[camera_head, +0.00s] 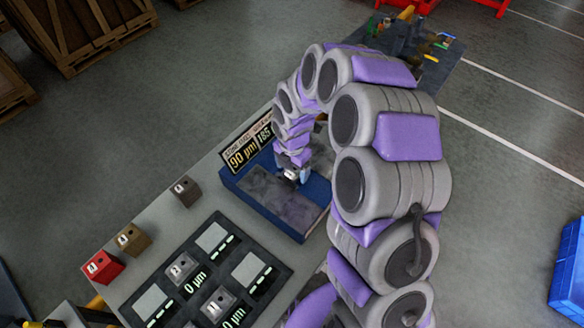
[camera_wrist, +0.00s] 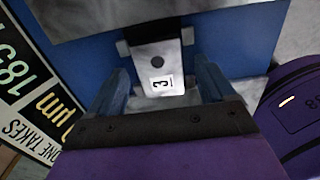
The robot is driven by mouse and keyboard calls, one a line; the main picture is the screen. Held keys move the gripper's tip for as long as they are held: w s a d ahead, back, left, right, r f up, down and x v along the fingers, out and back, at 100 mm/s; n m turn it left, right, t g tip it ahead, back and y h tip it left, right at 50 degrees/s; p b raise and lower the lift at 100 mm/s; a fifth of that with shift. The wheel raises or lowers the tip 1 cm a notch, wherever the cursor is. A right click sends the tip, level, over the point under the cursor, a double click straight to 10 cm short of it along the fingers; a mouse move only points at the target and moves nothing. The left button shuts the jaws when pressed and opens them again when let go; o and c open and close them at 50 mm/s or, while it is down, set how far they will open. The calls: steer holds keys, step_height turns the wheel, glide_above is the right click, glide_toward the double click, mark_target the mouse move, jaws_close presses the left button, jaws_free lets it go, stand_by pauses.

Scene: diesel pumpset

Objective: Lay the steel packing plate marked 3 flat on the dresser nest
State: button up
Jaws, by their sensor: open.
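The steel packing plate marked 3 (camera_wrist: 158,72) is a pale plate with a dark hole and a white label. In the wrist view it lies between the two fingers of my gripper (camera_wrist: 165,88), with small grey blocks beside it. Whether the fingers touch it is hard to tell. The blue dresser base (camera_head: 262,207) carries a grey slab (camera_head: 285,195); blue surface (camera_wrist: 85,50) shows around the plate in the wrist view. I cannot tell exactly which part is the nest. In the head view my gripper (camera_head: 292,175) is low over the far part of the dresser, and the plate is not clear there.
A sign (camera_head: 248,148) reading 90 µm and 185 stands behind the dresser. A dark board (camera_head: 208,262) with pale squares holds plates marked 2 (camera_head: 181,267) and 1 (camera_head: 218,304). Red (camera_head: 103,267), brown (camera_head: 132,239) and dark (camera_head: 186,190) blocks stand along the left table edge.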

step_height(320, 180, up, 17)
steer(key=p, duration=0.2)
steer(key=shift+f, duration=0.15)
steer(key=shift+a, duration=0.1)
step_height(320, 180, up, 6)
steer(key=p, duration=0.5)
